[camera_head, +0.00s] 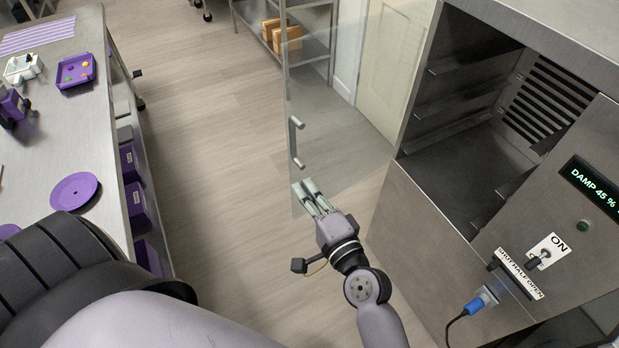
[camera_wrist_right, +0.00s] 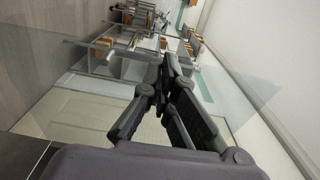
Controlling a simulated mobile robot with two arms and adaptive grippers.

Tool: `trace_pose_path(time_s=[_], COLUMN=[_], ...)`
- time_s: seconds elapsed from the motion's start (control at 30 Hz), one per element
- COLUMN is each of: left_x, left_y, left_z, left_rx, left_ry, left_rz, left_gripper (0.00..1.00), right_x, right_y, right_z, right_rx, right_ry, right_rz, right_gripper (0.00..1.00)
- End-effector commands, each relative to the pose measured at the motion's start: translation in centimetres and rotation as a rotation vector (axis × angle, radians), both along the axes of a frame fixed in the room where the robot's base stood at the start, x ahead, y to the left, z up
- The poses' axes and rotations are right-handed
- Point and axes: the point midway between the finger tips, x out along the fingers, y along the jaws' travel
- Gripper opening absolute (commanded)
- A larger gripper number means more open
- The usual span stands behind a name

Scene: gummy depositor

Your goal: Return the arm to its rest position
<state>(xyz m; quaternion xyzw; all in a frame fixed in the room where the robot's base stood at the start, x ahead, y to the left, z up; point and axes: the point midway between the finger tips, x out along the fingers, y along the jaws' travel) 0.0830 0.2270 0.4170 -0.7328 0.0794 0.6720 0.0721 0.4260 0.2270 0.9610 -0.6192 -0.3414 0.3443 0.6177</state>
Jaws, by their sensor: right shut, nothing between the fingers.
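My right gripper (camera_head: 312,194) is shut and empty. In the head view it is in front of the lower part of an open glass door (camera_head: 340,125), just below the door's metal handle (camera_head: 296,142). I cannot tell whether the fingers touch the glass. In the right wrist view the gripper's dark fingers (camera_wrist_right: 165,75) come together, with the glass (camera_wrist_right: 85,65) around them. My left gripper does not show; a large part of my own arm fills the lower left of the head view.
The steel cabinet (camera_head: 440,225) stands open at the right, with empty rack rails inside and a switch panel. A steel table (camera_head: 100,105) at the left bears a purple tray (camera_head: 64,82) and a purple plate (camera_head: 76,190). The floor (camera_head: 215,150) between them is clear.

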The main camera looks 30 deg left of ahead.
Motion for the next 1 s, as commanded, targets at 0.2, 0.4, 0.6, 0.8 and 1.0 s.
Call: trace_pose_path(time_s=[0.2, 0.4, 0.6, 0.8, 1.0], left_x=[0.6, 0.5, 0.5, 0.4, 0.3], left_y=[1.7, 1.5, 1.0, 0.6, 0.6], left_z=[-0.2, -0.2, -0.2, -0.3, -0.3], left_rx=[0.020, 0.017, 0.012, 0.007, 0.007], left_ry=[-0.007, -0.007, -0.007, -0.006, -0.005], left_rz=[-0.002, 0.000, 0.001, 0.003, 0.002], left_gripper=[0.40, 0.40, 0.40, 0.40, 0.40], right_x=[-3.5, -4.9, -5.0, -3.9, -3.3], right_y=[-1.4, -1.9, -2.0, -3.6, -9.3], right_z=[-0.1, 0.0, -0.1, -6.0, -19.6], right_rx=[0.000, 0.000, -0.003, -0.142, -0.482], right_ry=[0.001, 0.000, -0.001, 0.000, 0.002], right_rz=[-0.001, -0.001, -0.002, -0.040, -0.084], right_gripper=[0.00, 0.00, 0.00, 0.00, 0.00])
